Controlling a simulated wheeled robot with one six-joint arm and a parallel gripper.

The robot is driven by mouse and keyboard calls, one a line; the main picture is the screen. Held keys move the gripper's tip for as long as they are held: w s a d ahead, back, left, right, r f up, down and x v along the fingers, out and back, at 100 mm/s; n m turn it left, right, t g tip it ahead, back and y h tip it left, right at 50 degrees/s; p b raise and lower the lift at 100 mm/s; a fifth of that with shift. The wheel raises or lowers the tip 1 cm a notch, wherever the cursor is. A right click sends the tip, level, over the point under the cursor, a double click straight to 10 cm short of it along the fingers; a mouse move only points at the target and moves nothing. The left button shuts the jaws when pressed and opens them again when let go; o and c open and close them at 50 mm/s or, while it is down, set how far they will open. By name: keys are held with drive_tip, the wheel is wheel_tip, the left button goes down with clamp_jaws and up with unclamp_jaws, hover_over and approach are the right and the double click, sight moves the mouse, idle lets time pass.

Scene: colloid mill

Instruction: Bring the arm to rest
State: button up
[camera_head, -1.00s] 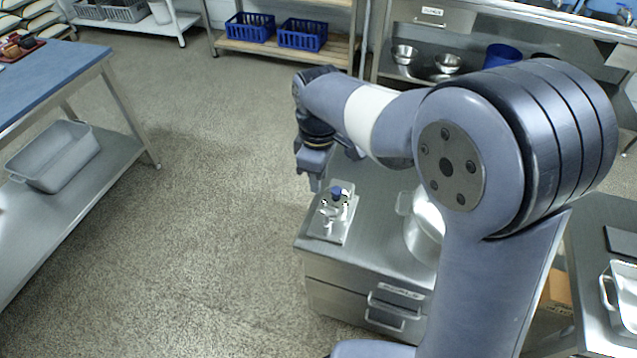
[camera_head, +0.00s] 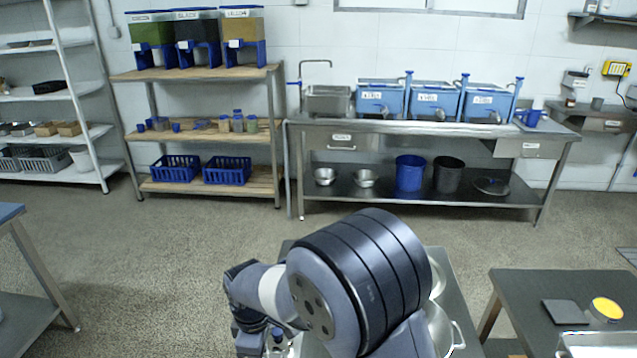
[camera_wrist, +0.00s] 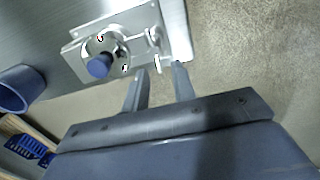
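My arm reaches over a steel cabinet top (camera_wrist: 60,20). A metal plate fixture with a blue knob (camera_wrist: 99,65) lies on the cabinet top, just beyond and left of the fingertips. The fingers appear clear of it, though the gap is hard to judge. In the head view the fixture (camera_head: 280,348) shows only partly at the bottom edge, and my fingertips are cut off there.
Steel bowls stand on the cabinet right of my arm. A wooden shelf (camera_head: 190,76) and a steel bench (camera_head: 430,128) line the back wall. Open floor lies between.

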drive_tip(key=shift+f, duration=0.5)
drive_tip(key=shift+m, duration=0.3)
wheel_tip(320, 180, up, 11)
wheel_tip(320, 180, down, 11)
drive_tip(key=shift+r, duration=0.2)
drive_tip(key=shift+f, duration=0.2)
drive_tip(key=m, duration=0.4)
drive_tip(key=w+m+p, duration=0.1)
drive_tip(key=m, duration=0.1)
drive_tip(key=shift+d, duration=0.25)
drive_tip(key=shift+w+r, duration=0.1)
